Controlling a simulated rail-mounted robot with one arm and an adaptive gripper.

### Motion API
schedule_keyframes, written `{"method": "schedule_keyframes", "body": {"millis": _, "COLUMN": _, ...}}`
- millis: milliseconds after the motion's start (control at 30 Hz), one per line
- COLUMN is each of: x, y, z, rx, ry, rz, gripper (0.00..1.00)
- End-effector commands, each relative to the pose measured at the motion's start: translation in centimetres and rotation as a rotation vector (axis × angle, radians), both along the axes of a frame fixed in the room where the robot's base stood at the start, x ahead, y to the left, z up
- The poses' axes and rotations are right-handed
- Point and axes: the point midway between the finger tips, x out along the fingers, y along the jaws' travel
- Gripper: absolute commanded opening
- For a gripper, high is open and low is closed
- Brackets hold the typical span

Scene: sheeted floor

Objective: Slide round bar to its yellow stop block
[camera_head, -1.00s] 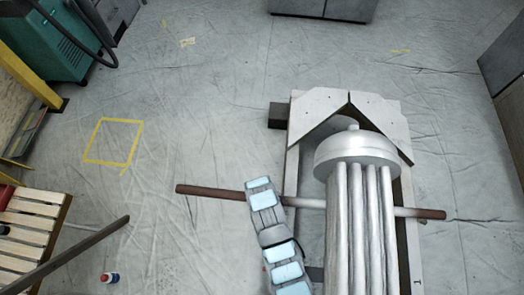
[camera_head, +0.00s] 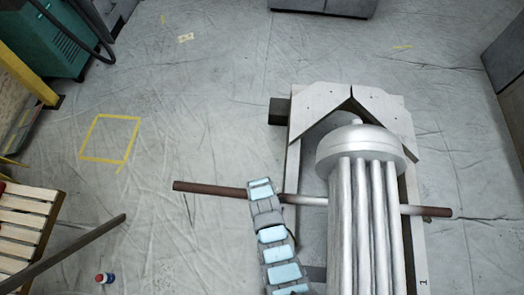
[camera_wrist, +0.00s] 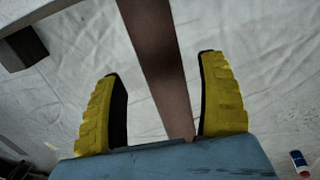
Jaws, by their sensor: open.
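The round bar (camera_head: 207,189) lies crosswise through a pale frame (camera_head: 293,165) and behind or under a bundle of grey tubes. Its ends are rusty brown and its middle is pale grey. In the head view my arm's end, with my gripper (camera_head: 261,189), is over the bar just left of the frame; the fingers are hidden there. In the wrist view my gripper (camera_wrist: 160,67) has its two yellow fingers apart, with the brown bar (camera_wrist: 155,60) running between them. A gap shows on both sides of the bar. I cannot make out a yellow stop block.
A domed tube bundle (camera_head: 360,148) fills the frame's middle. A dark block (camera_head: 278,112) juts from the frame's left side. A slatted wooden pallet (camera_head: 25,222) and a small red-capped bottle (camera_head: 106,278) are at lower left. The floor left of the bar is mostly clear.

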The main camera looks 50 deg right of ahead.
Motion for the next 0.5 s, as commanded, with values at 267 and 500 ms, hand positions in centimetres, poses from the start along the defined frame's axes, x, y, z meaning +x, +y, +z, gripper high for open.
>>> {"method": "schedule_keyframes", "body": {"millis": 267, "x": 0.2, "y": -0.3, "z": -2.9, "rx": 0.003, "ry": 0.002, "rz": 0.0, "gripper": 0.74}}
{"method": "schedule_keyframes", "body": {"millis": 500, "x": 0.3, "y": -0.4, "z": -3.8, "rx": 0.004, "ry": 0.004, "rz": 0.001, "gripper": 0.74}}
